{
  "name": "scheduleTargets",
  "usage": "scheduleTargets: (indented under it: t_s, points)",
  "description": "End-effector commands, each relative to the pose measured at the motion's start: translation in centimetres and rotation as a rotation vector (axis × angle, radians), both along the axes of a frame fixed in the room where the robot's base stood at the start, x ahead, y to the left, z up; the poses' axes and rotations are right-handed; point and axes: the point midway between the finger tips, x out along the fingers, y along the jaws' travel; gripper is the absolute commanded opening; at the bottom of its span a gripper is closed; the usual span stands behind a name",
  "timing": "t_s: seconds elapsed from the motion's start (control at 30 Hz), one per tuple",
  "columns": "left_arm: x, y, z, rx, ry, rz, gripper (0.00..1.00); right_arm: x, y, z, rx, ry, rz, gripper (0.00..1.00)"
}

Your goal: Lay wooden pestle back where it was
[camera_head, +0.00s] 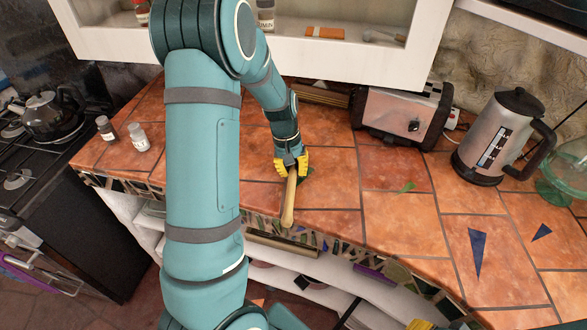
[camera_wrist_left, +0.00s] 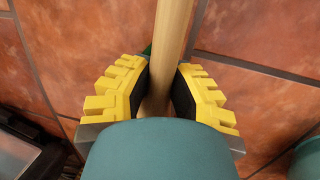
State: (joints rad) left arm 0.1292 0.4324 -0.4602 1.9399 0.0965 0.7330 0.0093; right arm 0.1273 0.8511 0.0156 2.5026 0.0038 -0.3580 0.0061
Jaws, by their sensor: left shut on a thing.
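The wooden pestle (camera_head: 290,203) is a pale, slim stick with a thicker rounded end pointing at the counter's front edge. My left gripper (camera_head: 291,164) is shut on its far part, over the tiled counter (camera_head: 330,190). In the left wrist view the pestle (camera_wrist_left: 170,50) runs between the two yellow fingers of the left gripper (camera_wrist_left: 160,88). I cannot tell whether the pestle touches the tiles. At the bottom edge of the head view a small yellow piece, possibly my right gripper (camera_head: 420,325), barely shows; its jaws cannot be made out.
A toaster (camera_head: 403,114) and a metal kettle (camera_head: 497,138) stand at the back right. Two small jars (camera_head: 138,138) stand at the left, beside the stove (camera_head: 35,170). A white shelf (camera_head: 340,58) hangs above. Tiles right of the pestle are mostly clear.

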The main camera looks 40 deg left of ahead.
Motion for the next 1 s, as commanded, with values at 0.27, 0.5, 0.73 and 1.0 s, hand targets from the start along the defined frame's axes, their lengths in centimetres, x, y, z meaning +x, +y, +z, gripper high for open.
scheduleTargets:
  t_s: [0.27, 0.5, 0.73, 1.0]
  points:
    - [0.0, 0.0, -0.6, 0.0, 0.0, 0.0, 0.0, 0.0, 0.0, -0.4, 0.0, 0.0, 0.0, 0.46]
    - [0.0, 0.0, -0.8, 0.0, 0.0, 0.0, 0.49, 0.0, 0.0, -0.6, 0.0, 0.0, 0.0, 0.46]
    - [0.0, 0.0, -0.8, 0.0, 0.0, 0.0, 0.51, 0.0, 0.0, -0.6, 0.0, 0.0, 0.0, 0.46]
    - [0.1, 0.3, 0.8, 0.001, -0.005, 0.0, 0.51, 0.0, 0.0, -0.5, 0.0, -0.001, 0.0, 0.46]
